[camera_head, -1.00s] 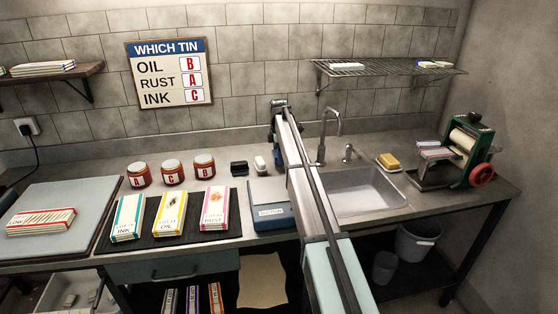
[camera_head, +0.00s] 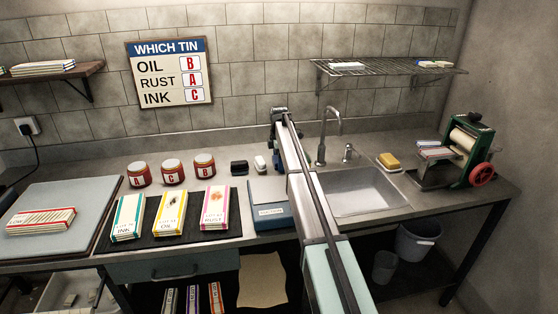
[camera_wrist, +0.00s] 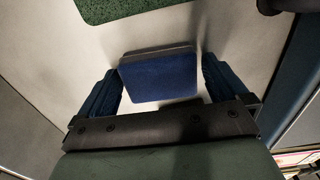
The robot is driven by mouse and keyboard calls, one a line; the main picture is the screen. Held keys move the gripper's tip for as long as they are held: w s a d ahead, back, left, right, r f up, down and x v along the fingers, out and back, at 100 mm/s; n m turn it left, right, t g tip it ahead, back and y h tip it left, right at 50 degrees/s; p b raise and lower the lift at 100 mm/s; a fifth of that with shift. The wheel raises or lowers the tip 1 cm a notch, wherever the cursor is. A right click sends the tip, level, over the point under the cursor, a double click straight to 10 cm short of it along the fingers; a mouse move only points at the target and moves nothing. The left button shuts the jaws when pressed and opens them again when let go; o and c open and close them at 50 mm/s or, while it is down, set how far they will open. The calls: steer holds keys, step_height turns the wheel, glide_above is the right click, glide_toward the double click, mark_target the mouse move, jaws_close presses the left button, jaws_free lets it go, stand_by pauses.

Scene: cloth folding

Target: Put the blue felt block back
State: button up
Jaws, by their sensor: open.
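The blue felt block (camera_wrist: 158,78) shows in the wrist view, with a blue face and a grey edge along its far side. My gripper (camera_wrist: 161,72) is open, with one finger at each side of the block. The fingers are close to the block's sides; I cannot tell whether they touch it. In the head view my gripper (camera_head: 276,150) is over the back of the counter, right of a white block (camera_head: 260,164) and a black block (camera_head: 239,167). The blue block is not clearly visible there, behind my gripper and arm.
A blue-grey box (camera_head: 272,217) with a label lies in front, left of my arm. The sink (camera_head: 365,192) and tap (camera_head: 322,150) are close on the right. Three red tins (camera_head: 173,172) stand left. A green speckled surface (camera_wrist: 115,8) shows beyond the block.

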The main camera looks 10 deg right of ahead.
steer(key=shift+r, duration=0.1)
step_height(320, 180, up, 12)
stand_by(0.5)
